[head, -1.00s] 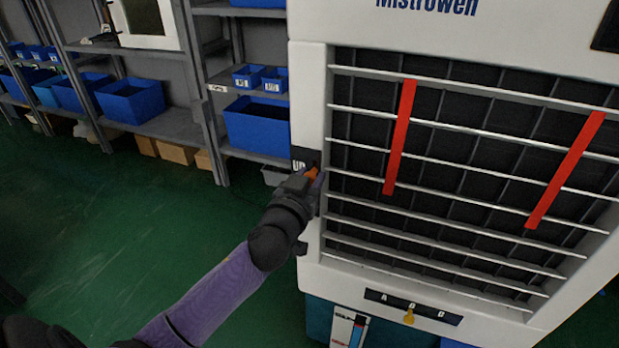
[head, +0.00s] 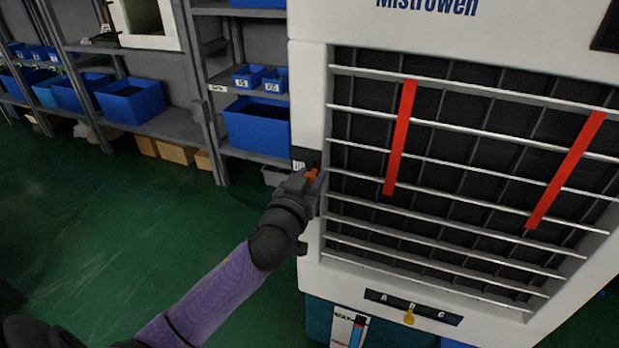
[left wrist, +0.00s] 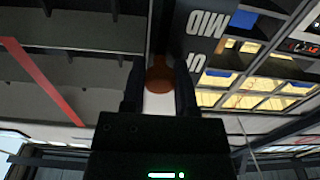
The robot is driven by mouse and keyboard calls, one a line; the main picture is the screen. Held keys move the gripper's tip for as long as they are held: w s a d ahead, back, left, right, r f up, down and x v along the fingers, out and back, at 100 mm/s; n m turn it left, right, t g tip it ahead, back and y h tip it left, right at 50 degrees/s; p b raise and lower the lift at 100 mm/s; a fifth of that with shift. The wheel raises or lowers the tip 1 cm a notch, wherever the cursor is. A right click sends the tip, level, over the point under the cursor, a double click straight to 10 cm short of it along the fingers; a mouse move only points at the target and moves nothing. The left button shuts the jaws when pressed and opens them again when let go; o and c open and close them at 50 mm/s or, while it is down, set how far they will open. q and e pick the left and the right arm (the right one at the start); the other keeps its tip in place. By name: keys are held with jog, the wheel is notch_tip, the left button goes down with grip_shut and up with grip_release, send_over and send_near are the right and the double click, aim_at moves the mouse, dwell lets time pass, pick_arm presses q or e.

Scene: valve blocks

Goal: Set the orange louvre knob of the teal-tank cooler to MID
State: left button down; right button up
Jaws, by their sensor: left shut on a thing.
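The white cooler (head: 308,70) with the teal tank (head: 318,316) fills the right of the head view. The orange louvre knob (head: 312,174) sits at the left edge of its grille, beside a dark label plate (head: 301,158) reading "UP". My left gripper (head: 307,183) is at the knob and shut on it. In the left wrist view the orange knob (left wrist: 160,76) shows between the two dark fingers (left wrist: 160,90). The label there shows "MID" (left wrist: 207,28) and part of another word; the gripper hides the rest. I cannot tell the knob's exact setting. My right gripper is not in view.
A yellow knob (head: 409,316) with an A, B, C plate sits below the grille. Two red strips (head: 400,137) hang on the louvres. Shelves with blue bins (head: 256,128) stand behind on the left. The green floor (head: 130,210) between is clear.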

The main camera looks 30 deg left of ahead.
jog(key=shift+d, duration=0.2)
pick_arm(q)
jog(key=shift+f, duration=0.2)
notch_tip(320, 180, down, 4)
jog(key=b, duration=0.3)
jog(key=shift+r, duration=0.2)
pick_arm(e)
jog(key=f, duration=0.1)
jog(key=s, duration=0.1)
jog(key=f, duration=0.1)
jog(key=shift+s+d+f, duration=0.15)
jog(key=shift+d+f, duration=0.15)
pick_arm(q)
jog(key=c, duration=0.7)
grip_release()
jog(key=o, duration=0.3)
jog(key=shift+o, duration=0.2)
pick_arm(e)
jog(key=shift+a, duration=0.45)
